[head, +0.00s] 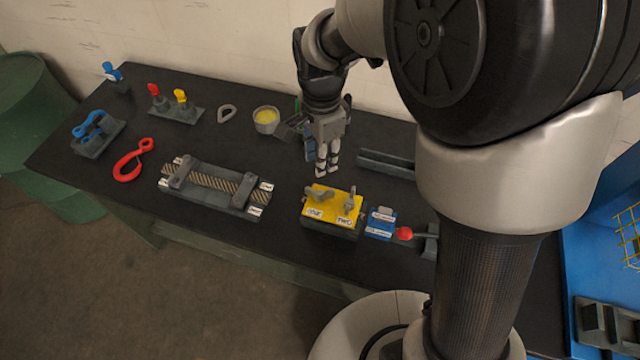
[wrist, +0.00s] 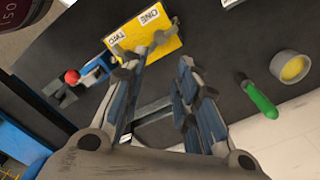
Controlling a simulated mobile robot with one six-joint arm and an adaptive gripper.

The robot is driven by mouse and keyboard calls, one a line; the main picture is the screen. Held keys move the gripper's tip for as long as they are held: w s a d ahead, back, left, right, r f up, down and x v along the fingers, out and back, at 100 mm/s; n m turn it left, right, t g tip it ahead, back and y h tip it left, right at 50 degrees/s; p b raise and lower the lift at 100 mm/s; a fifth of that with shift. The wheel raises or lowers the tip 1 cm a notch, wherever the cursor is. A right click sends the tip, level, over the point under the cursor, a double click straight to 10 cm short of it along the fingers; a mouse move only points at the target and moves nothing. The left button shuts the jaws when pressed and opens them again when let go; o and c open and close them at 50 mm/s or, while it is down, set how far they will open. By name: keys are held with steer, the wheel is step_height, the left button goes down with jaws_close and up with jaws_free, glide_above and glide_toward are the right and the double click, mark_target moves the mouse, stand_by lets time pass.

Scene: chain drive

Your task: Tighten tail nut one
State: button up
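A yellow-topped block (head: 330,208) sits near the table's front edge in the head view, with labels ONE and TWO. Grey tail nut one (head: 318,193) is behind the ONE label on the left. The second grey nut (head: 350,201) stands by the TWO label on the right. My gripper (head: 327,172) points down above and behind the block, apart from both nuts. In the wrist view my gripper (wrist: 158,70) is open, with nothing between its fingers. The yellow block (wrist: 175,42) lies beyond the fingertips there, and nut one (wrist: 160,39) shows on it. The left finger partly overlaps the block's edge.
A blue labelled block (head: 381,222) and a red-knobbed lever (head: 404,233) stand right of the yellow block. A chain fixture (head: 212,190) lies left. A grey channel (head: 385,163), a yellow-filled cup (head: 266,120) and a green-handled tool (wrist: 262,101) are near my gripper.

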mark_target(320, 189)
step_height(320, 189, down, 14)
steer(key=n+b, duration=0.2)
steer(key=n, duration=0.7)
steer(key=n+b, duration=0.1)
steer(key=n, duration=0.9)
steer(key=n+b, duration=0.2)
steer(key=n, duration=0.7)
steer(key=shift+a+r+n+b, duration=0.15)
steer(key=shift+r+n+b, duration=0.15)
steer(key=shift+n, duration=0.1)
steer(key=shift+c, duration=0.2)
jaws_close()
